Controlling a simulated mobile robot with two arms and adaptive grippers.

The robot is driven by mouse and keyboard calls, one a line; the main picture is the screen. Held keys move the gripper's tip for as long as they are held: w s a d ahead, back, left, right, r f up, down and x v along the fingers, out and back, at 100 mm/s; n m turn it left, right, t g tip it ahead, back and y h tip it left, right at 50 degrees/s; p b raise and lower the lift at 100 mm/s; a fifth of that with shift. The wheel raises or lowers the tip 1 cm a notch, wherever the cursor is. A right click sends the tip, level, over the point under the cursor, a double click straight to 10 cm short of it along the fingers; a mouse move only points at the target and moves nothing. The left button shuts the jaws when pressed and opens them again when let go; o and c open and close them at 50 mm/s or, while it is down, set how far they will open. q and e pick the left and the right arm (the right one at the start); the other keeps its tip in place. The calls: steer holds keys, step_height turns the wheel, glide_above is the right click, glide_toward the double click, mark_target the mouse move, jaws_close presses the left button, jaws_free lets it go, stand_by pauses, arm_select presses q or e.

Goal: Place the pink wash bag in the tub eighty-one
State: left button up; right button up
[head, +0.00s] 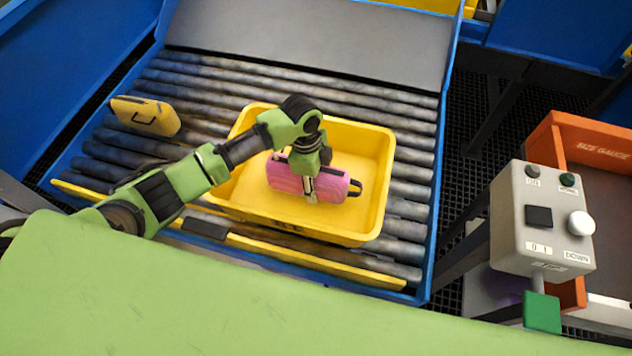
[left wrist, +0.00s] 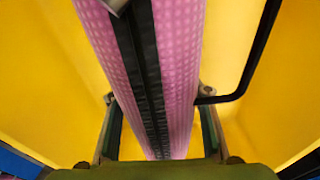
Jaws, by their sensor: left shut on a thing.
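The pink wash bag (head: 338,186) has a dark zip strip and a dark loop handle at its right end. It is inside the outline of the yellow tub (head: 378,170); I cannot tell whether it touches the tub's floor. My left gripper (head: 309,190) is shut across the middle of the bag from above. In the left wrist view the bag (left wrist: 180,60) lies between both fingers, with yellow tub walls (left wrist: 45,70) around it. The tub's front label is too small to read. My right gripper is not in view.
The tub stands on a roller conveyor (head: 408,205) with blue side rails. A yellow case (head: 146,115) with a dark handle lies on the rollers at the left. A grey control box (head: 541,218) with buttons and an orange bin (head: 560,140) marked "SIZE GAUGE" are at the right.

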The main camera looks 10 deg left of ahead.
arm_select(q)
steer(key=o, duration=1.4)
steer(key=shift+f, duration=0.15)
steer(key=shift+o, duration=0.2)
steer(key=r, duration=0.4)
steer(key=a+r, duration=0.1)
steer(key=r, duration=0.7)
steer(key=shift+a+r, duration=0.2)
